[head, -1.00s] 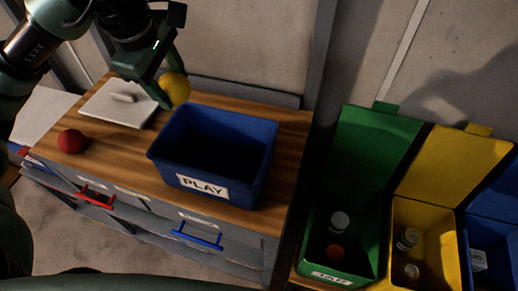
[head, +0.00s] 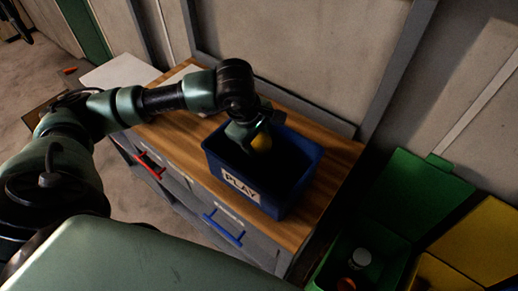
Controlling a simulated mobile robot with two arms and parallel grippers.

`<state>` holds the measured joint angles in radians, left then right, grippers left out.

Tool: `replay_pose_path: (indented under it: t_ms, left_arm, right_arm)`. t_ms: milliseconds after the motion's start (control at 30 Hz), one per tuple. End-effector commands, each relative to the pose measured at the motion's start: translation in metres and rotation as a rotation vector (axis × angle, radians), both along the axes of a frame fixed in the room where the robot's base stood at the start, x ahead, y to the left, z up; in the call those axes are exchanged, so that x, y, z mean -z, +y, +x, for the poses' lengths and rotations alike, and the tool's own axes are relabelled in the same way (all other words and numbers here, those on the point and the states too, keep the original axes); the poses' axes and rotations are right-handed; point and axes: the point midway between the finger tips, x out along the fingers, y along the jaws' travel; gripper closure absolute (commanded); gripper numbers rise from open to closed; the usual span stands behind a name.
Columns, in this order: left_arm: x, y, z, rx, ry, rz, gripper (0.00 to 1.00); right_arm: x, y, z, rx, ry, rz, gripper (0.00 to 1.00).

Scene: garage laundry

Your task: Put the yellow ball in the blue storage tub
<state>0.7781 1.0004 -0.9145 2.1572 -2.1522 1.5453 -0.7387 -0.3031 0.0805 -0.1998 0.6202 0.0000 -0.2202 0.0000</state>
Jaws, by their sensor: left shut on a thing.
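The blue storage tub (head: 288,203) with a white PLAY label stands on the wooden top of a cabinet. My left gripper (head: 256,140) is over the tub's left part, pointing down, and is shut on the yellow ball (head: 261,143). The ball is at or just above the level of the tub's rim; its exact height is hard to tell. The tub's inside is dark and its floor is hidden in shadow. My right gripper is not in view.
The wooden cabinet top (head: 325,161) has free room right of the tub. Below are drawers with a red handle (head: 151,166) and a blue handle (head: 223,229). Open green (head: 420,198) and yellow (head: 485,240) bins stand at the right. A wall rises behind.

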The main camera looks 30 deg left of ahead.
Motion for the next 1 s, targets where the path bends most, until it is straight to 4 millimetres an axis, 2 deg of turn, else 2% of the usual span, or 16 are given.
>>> replay_pose_path:
  t_ms: [167, 400, 833, 867, 900, 1000]
  left_arm:
    - [0.015, 0.0, 0.0, -0.001, 0.003, -0.001, 0.86]
    - [0.047, 0.0, 0.0, 0.0, 0.002, 0.0, 0.86]
    - [0.055, 0.0, 0.0, 0.0, -0.001, 0.0, 0.86]
    - [0.054, 0.0, 0.0, 0.0, -0.001, 0.0, 0.44]
    - [0.053, 0.0, 0.0, 0.0, -0.001, 0.0, 0.37]
    - [0.053, 0.0, 0.0, 0.0, -0.001, 0.0, 0.37]
  right_arm:
    - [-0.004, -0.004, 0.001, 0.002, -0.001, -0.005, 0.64]
    - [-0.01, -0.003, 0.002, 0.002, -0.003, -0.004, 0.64]
    - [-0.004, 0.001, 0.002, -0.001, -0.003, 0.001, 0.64]
    - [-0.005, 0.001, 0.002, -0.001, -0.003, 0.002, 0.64]
    - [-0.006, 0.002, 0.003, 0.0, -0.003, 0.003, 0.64]
    - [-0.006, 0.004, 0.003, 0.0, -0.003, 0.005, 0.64]
